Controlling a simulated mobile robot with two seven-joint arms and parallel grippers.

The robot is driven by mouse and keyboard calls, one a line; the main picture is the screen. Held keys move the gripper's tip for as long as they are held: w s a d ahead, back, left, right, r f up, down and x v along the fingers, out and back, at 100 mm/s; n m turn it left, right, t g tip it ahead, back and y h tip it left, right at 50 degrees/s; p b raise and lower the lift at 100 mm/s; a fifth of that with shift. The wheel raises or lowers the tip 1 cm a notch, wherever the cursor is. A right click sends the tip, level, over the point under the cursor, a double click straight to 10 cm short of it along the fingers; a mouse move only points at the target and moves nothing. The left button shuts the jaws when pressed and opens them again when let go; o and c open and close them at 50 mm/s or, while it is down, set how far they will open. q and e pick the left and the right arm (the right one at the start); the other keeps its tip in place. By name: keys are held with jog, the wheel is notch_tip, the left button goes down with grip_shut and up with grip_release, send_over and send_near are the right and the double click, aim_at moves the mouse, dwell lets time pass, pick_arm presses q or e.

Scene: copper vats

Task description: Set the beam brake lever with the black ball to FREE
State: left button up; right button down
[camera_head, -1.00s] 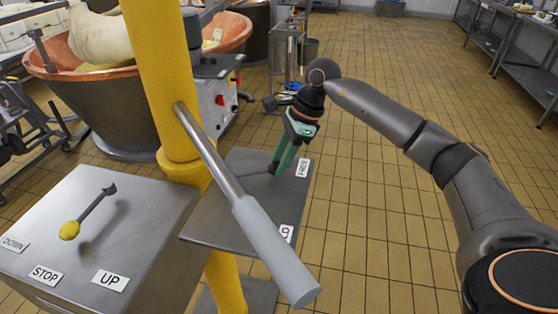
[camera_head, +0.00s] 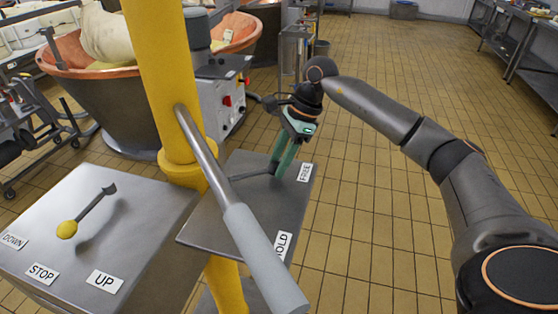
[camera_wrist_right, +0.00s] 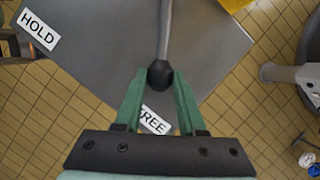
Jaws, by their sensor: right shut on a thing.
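The beam brake lever is a thin grey rod (camera_head: 250,176) above a grey metal plate (camera_head: 222,220). Its black ball (camera_wrist_right: 160,74) shows in the right wrist view between the green fingers of my right gripper (camera_wrist_right: 160,80). In the head view my right gripper (camera_head: 279,168) comes down over the lever's end and hides the ball. It is shut on the ball, close beside the FREE label (camera_head: 305,172). The HOLD label (camera_head: 283,245) is at the plate's near right corner, away from the lever end. My left gripper is not in view.
A yellow post (camera_head: 165,80) carries a long bar with a grey grip (camera_head: 262,258) crossing in front of the plate. A box (camera_head: 100,225) with a yellow-knobbed lever (camera_head: 67,230) stands at left. Copper vats (camera_head: 100,95) are behind. Tiled floor at right is clear.

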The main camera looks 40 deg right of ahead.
jog(key=shift+w+r, duration=0.15)
jog(key=c, duration=0.5)
grip_release()
jog(key=v, duration=1.2)
jog(key=shift+r, duration=0.2)
